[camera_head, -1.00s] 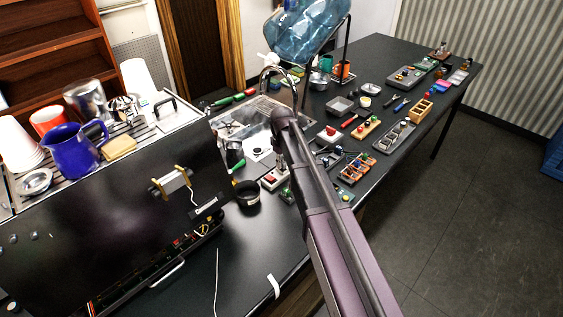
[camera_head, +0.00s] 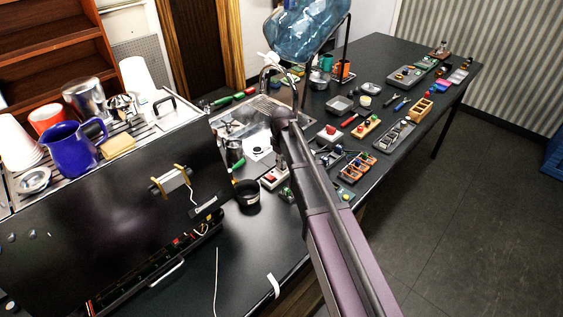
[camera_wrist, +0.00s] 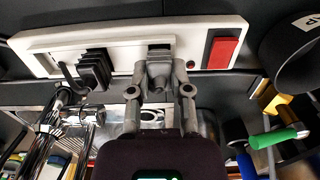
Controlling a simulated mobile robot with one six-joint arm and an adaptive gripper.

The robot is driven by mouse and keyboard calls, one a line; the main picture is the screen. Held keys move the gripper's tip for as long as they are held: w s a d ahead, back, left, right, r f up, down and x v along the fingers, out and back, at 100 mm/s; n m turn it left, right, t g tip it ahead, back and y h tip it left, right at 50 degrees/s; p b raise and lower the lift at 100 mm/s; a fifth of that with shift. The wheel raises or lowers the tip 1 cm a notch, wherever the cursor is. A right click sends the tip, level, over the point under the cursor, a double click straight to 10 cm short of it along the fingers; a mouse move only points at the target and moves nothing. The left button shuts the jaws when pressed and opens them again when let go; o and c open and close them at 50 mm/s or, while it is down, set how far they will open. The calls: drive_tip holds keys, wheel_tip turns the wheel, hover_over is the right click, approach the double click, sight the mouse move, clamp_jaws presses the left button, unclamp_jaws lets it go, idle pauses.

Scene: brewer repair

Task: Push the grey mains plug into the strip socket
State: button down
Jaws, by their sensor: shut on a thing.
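The white socket strip (camera_wrist: 197,45) runs across the top of the wrist view, with a red switch (camera_wrist: 224,49) at its right end. My gripper (camera_wrist: 160,84) is shut on the grey mains plug (camera_wrist: 161,50), which is in line with the strip's face at its middle. I cannot tell how deep the plug sits, as the fingers cover part of it. A black plug (camera_wrist: 95,68) with a cable is in the strip to the left. In the head view the strip (camera_head: 270,181) lies on the black counter, partly behind my arm; my gripper is mostly hidden there.
A black cup (camera_head: 247,194) stands left of the strip and shows at the right of the wrist view (camera_wrist: 297,62). A green-handled tool (camera_wrist: 278,137) is near it. The sink (camera_head: 262,110) lies behind. Several trays of parts fill the counter to the right.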

idle(0.4)
drive_tip(key=shift+c, duration=2.4)
unclamp_jaws()
drive_tip(key=shift+r, duration=0.2)
